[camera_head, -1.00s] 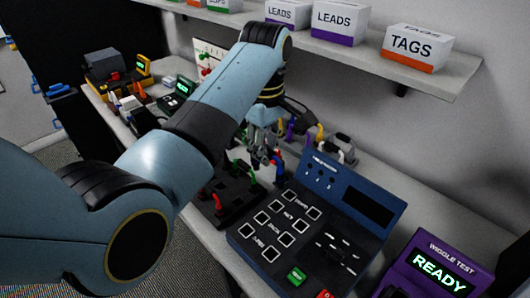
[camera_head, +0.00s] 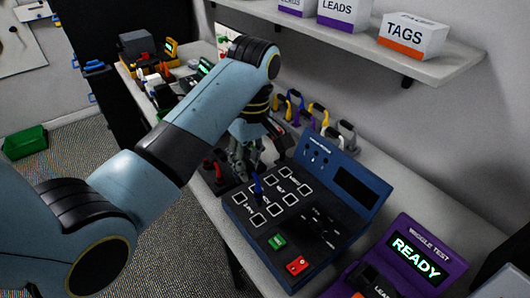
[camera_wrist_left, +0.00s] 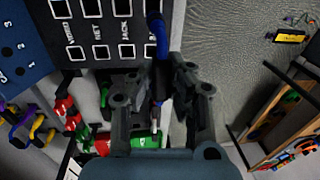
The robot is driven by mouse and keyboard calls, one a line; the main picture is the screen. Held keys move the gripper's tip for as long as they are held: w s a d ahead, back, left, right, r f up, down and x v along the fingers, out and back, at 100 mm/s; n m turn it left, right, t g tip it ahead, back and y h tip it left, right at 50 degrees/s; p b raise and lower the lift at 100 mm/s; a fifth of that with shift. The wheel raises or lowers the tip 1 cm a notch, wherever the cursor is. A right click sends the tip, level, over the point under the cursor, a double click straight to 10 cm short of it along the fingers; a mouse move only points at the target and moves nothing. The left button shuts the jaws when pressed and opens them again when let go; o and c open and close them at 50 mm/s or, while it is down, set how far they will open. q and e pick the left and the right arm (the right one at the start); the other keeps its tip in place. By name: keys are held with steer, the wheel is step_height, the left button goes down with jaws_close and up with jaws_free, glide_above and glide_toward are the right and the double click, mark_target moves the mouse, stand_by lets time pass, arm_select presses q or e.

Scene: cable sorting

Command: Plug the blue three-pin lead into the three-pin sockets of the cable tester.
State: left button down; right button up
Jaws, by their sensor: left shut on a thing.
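The blue lead (camera_head: 257,187) is in my left gripper (camera_head: 250,170), over the left part of the cable tester's deck near its white-outlined squares. In the left wrist view the lead's blue part (camera_wrist_left: 157,36) sticks out past the shut fingers (camera_wrist_left: 160,80), beside the edge of the tester (camera_wrist_left: 75,42). The fingers hide much of its body, and its pins cannot be made out. The cable tester (camera_head: 335,262) has a dark deck with labelled squares and small slots, and an upright blue panel (camera_head: 316,173) with small round holes. My right gripper is not in view.
Red leads (camera_head: 217,172) stand in a dark rack at the tester's left, partly behind my arm. Several coloured leads (camera_head: 318,112) stand behind the tester. A purple wiggle test box (camera_head: 425,250) reading READY is at the right. A shelf (camera_head: 440,72) overhangs the bench.

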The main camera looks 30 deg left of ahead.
arm_select(q)
steer(key=shift+s+a+f, duration=0.1)
steer(key=shift+f, duration=0.85)
step_height(320, 180, down, 4)
steer(key=shift+r, duration=0.15)
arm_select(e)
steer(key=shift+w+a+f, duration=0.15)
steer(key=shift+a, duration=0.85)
arm_select(q)
steer(key=shift+s, duration=0.1)
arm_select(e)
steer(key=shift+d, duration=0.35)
